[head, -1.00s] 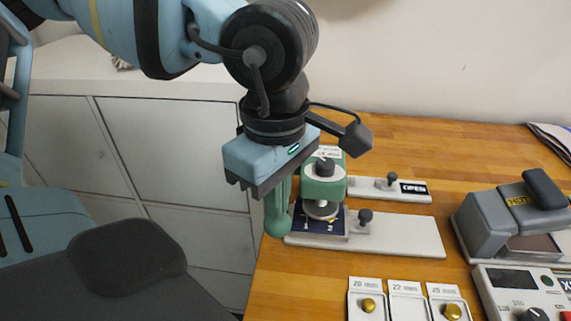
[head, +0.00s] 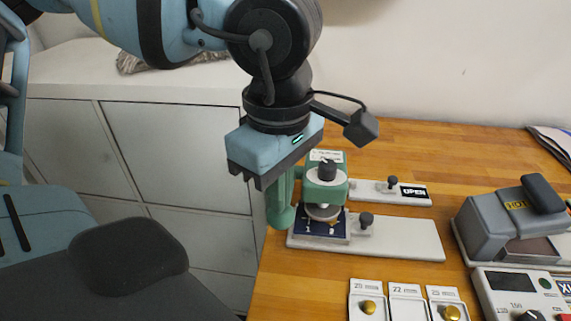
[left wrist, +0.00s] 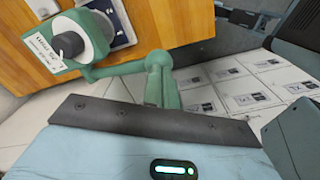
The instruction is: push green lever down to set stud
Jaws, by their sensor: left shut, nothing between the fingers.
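The green press (head: 328,190) stands at the left end of a pale base plate (head: 405,240) on the wooden table. Its green lever (head: 280,212) is at the press's left side, with a rounded end hanging low by the table edge. A dark blue piece (head: 312,226) lies under the press's round foot. My left gripper (head: 260,183) is shut and empty, directly above the lever and hiding its upper part. Whether it touches the lever is unclear. The left wrist view shows the lever (left wrist: 160,78) just beyond my gripper's dark edge. My right gripper is out of view.
An OPEN-marked slide (head: 414,191) lies behind the press. Small trays (head: 407,306), some with brass studs, are in front. A grey machine (head: 490,225) and a control box (head: 520,282) stand at the right. White cabinets (head: 180,150) are beyond the table's left edge.

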